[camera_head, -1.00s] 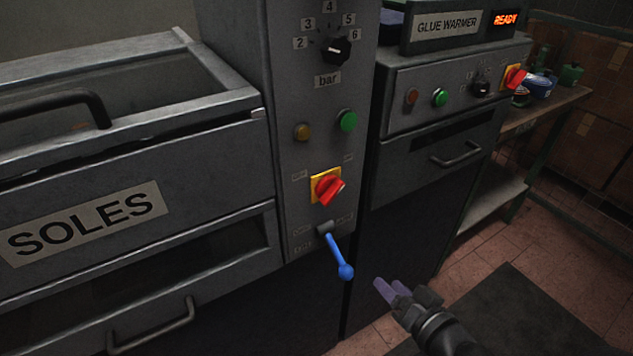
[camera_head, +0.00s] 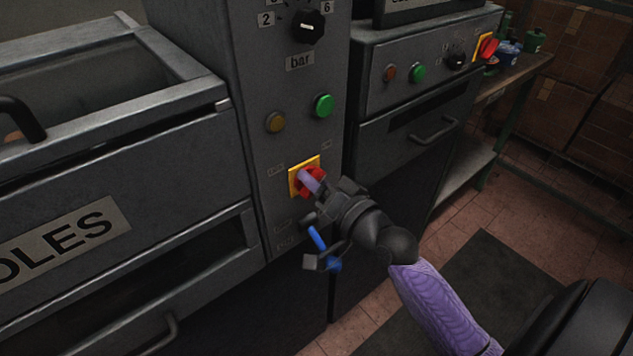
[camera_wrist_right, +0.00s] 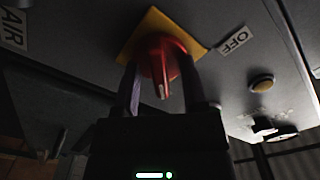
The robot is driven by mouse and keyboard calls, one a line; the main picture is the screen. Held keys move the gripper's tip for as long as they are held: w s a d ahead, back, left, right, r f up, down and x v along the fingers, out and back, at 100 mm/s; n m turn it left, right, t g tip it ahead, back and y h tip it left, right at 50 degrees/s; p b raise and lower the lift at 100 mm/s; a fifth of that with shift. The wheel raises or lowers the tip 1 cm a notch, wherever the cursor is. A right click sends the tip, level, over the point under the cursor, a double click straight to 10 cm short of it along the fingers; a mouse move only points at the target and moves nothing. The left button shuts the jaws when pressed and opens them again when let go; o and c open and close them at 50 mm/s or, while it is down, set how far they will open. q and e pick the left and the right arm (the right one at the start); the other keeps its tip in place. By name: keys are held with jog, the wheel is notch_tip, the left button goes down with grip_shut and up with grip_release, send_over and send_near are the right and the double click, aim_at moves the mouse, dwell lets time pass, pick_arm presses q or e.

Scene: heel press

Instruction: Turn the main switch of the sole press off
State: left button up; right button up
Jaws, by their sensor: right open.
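The sole press's main switch is a red rotary knob (camera_head: 312,185) on a yellow plate (camera_head: 296,180), on the press's grey front column. My right gripper (camera_head: 308,181) is at the knob and partly covers it in the head view. In the right wrist view, the red knob (camera_wrist_right: 162,62) lies between the two open fingers of my right gripper (camera_wrist_right: 161,92), one on each side. Whether the fingers touch it I cannot tell. An OFF label (camera_wrist_right: 233,41) is beside the yellow plate (camera_wrist_right: 178,24). My left gripper is not in view.
A blue lever (camera_head: 317,239) hangs just below the switch, partly behind my right gripper. A green button (camera_head: 324,105) and an amber one (camera_head: 275,122) sit above. The glue warmer at right has its own red switch (camera_head: 488,47). An AIR label (camera_wrist_right: 13,29) shows in the wrist view.

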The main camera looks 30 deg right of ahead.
jog(key=shift+c, duration=0.3)
grip_shut()
